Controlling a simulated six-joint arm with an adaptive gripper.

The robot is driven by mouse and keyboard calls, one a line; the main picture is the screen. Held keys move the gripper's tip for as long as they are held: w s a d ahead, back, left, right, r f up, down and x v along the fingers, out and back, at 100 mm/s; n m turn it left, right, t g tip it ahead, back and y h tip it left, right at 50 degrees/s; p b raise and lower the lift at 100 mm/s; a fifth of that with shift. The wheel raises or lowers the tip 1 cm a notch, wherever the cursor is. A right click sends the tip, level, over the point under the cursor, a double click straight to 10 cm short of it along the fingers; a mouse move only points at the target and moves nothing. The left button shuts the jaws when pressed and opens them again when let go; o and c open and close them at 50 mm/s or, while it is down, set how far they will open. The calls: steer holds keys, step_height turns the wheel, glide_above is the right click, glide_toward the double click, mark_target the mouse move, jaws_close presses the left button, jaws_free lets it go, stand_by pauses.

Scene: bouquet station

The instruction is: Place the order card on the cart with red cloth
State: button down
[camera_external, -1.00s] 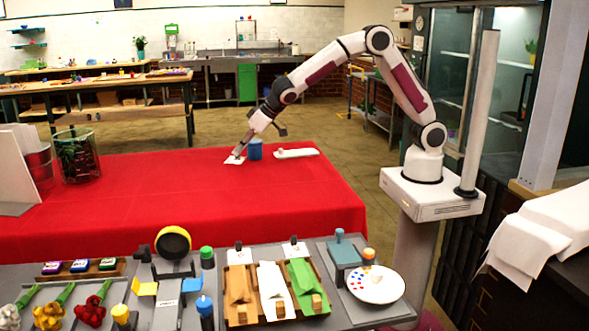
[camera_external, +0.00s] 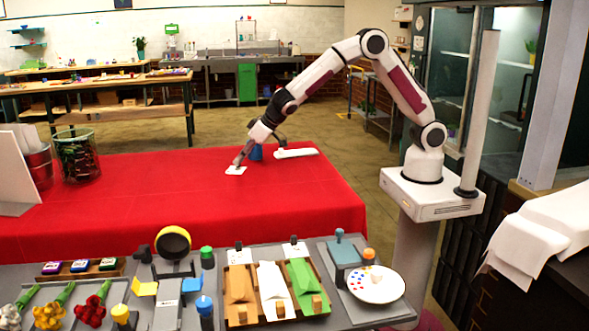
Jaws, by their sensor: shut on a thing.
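The order card, a small white card (camera_external: 236,171), is at the far side of the cart with red cloth (camera_external: 180,205). My gripper (camera_external: 239,162) points down at the card, its fingertips at the card's upper edge, and it is shut on the card. The card looks flat and at or just above the cloth; I cannot tell whether it touches.
A blue cup (camera_external: 256,153) stands right beside my gripper, partly hidden by it. A long white tray (camera_external: 296,153) lies to its right. A glass container (camera_external: 77,155) and white boards (camera_external: 18,165) stand at the left. The cloth's middle is clear.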

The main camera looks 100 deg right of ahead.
steer(key=shift+f, duration=0.15)
steer(key=c, duration=2.1)
jaws_free()
steer(key=shift+r, duration=0.25)
steer(key=v, duration=1.2)
steer(key=shift+s, duration=0.1)
